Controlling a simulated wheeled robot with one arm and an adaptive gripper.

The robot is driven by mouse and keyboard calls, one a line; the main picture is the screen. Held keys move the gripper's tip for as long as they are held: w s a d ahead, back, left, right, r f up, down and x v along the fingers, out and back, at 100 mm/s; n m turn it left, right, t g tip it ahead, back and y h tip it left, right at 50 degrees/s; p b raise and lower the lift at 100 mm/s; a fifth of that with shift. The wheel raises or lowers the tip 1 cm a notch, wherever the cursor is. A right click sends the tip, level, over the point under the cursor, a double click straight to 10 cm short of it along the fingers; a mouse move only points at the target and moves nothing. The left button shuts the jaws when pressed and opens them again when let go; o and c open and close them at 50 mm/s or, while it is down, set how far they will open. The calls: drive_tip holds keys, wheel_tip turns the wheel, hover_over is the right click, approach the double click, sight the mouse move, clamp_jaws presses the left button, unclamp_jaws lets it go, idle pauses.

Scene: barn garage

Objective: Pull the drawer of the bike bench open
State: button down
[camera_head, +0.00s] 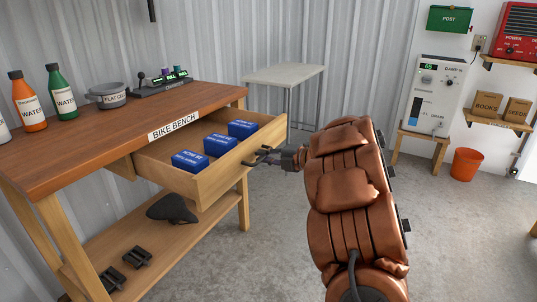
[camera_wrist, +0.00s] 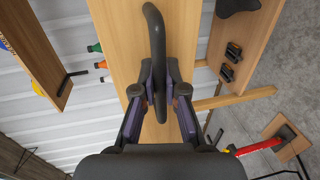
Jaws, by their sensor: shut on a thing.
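The bike bench (camera_head: 100,125) has a brown wooden top and stands at the left of the head view. Its drawer (camera_head: 225,175) is pulled well out, showing three blue boxes (camera_head: 190,161) inside in a row. My gripper (camera_head: 262,158) is at the drawer's front face. In the wrist view my gripper (camera_wrist: 158,95) is shut on the dark bar handle (camera_wrist: 155,35), which stands between the two fingers against the wooden front (camera_wrist: 185,35). The fingertips are small and partly unclear in the head view.
Bottles (camera_head: 62,92), a grey tin (camera_head: 106,96) and a black device (camera_head: 160,83) stand on the bench top. A saddle (camera_head: 171,209) and pedals (camera_head: 138,256) lie on the lower shelf. An orange bucket (camera_head: 466,165) stands at right. The concrete floor before the drawer is clear.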

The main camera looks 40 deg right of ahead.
drive_tip(key=shift+s+f, duration=0.1)
drive_tip(key=c, duration=1.2)
unclamp_jaws()
drive_tip(key=v, duration=1.2)
drive_tip(key=shift+d, duration=0.1)
